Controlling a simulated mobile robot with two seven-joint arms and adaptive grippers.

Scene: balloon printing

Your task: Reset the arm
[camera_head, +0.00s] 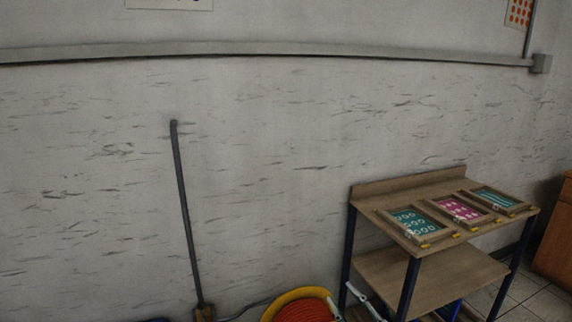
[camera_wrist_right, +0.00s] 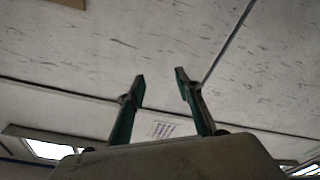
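My right gripper (camera_head: 343,293) shows at the bottom edge of the head view, in front of the lower left part of a wooden shelf stand. In the right wrist view its two dark green fingers (camera_wrist_right: 160,75) stand well apart with nothing between them. Behind them are pale speckled surfaces and a dark beam line. The rest of the right arm is mostly out of the picture. My left gripper is in neither view.
The wooden stand (camera_head: 382,192) has dark blue legs and carries three framed screens: teal (camera_head: 418,222), pink (camera_head: 460,209) and blue-green (camera_head: 498,199). A red coil with a yellow rim (camera_head: 303,309) lies lower left of it. A dark pole (camera_head: 186,212) leans against the wall (camera_head: 90,170).

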